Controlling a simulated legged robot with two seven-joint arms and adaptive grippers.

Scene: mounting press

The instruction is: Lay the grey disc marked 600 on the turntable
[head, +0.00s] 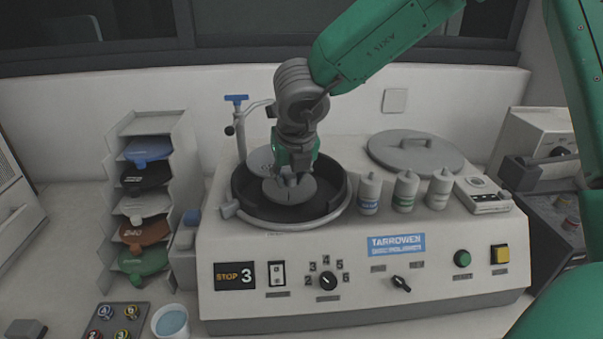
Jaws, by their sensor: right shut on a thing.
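My right gripper (292,180) reaches down into the dark bowl (326,205) of the machine. It is shut on a grey disc (302,192), which it holds over the turntable inside the bowl. I cannot read a mark on the disc, or tell whether it touches the turntable. The turntable is mostly hidden by the disc and gripper. A lighter grey round surface (261,160) shows behind the gripper; I cannot tell what it belongs to. My left gripper is not in view.
A rack (188,165) at left holds blue, black, grey, brown and green discs. A tap with a blue handle (237,99) stands behind the bowl. Bottles (406,192) and a round lid (415,152) sit to the right. A cup (171,322) stands front left.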

